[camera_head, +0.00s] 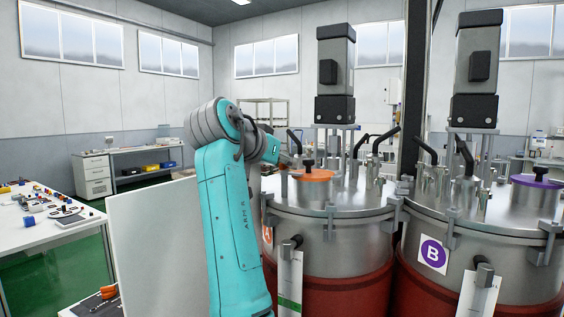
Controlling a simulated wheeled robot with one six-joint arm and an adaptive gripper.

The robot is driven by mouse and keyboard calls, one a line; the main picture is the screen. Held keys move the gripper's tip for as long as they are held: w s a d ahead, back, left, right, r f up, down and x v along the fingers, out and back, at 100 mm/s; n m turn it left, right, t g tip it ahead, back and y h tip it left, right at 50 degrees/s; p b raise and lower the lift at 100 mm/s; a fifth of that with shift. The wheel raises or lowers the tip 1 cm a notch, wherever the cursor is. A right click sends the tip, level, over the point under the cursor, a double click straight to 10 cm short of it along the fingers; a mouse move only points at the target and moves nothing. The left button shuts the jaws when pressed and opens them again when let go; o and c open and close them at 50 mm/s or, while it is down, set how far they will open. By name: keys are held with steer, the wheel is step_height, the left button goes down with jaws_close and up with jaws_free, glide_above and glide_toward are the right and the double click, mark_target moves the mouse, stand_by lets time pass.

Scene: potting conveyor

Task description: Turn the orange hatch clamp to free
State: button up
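An orange hatch lid (318,175) sits on top of the left steel vessel (340,222). A black knob-like clamp (308,164) stands upright at its middle; its turned position is too small to tell. My teal arm rises in front and left of this vessel, with its wrist bent right towards the hatch. My gripper (287,160) is small and dark beyond the wrist, just left of the orange hatch. Its fingers are mostly hidden, so I cannot tell whether they are open or touching the clamp.
The right vessel, marked B (433,254), has a purple hatch (537,181). Black-handled levers and a tall motor (335,72) stand behind the orange hatch. A white panel (158,250) stands left of my arm. A white table (40,220) with small parts is at the far left.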

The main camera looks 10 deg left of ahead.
jaws_close()
steer(key=shift+a+m+g+h, duration=0.1)
steer(key=shift+m+g+h, duration=0.3)
steer(key=shift+m+h, duration=0.45)
jaws_free()
